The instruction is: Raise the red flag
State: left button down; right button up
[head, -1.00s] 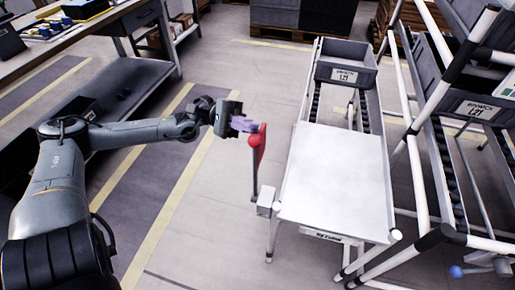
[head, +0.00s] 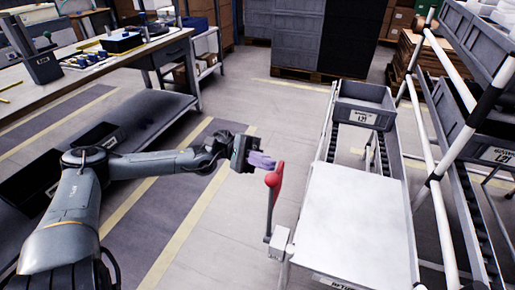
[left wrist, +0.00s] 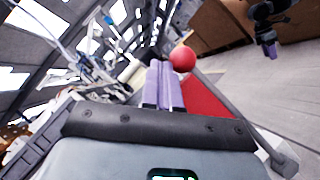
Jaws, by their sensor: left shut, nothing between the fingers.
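The red flag (head: 273,178) stands on a thin grey post, roughly upright, at the left side of the white-topped roller stand (head: 350,225). A small pale box (head: 278,243) sits at the post's foot. My left gripper (head: 262,161), with purple fingers, is shut and empty close to the flag's top. In the left wrist view, the fingers (left wrist: 165,85) are together beside a red ball (left wrist: 183,58) and a red panel (left wrist: 205,98); I cannot tell whether they touch. My right gripper (left wrist: 268,48) shows small at the top right of that view, its jaws unclear.
A grey bin (head: 362,112) labelled L21 stands on the rollers behind the white top. A pipe-framed rack (head: 440,170) with bins is at the right. A workbench (head: 110,62) is at the left. Open floor lies between bench and stand.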

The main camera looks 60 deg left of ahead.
pick_arm(q)
jog(key=w+a+p, duration=0.1)
jog(key=a+p, duration=0.1)
jog(key=a, duration=1)
jog(key=shift+w+a+r, duration=0.25)
jog(key=shift+w, duration=0.05)
pick_arm(e)
jog(key=shift+w+a+r, duration=0.3)
jog(key=shift+a+r, duration=0.1)
jog(key=shift+r, duration=0.25)
pick_arm(q)
jog(key=shift+d, duration=0.1)
pick_arm(e)
jog(key=shift+s+d, duration=0.1)
jog(key=shift+d, duration=0.05)
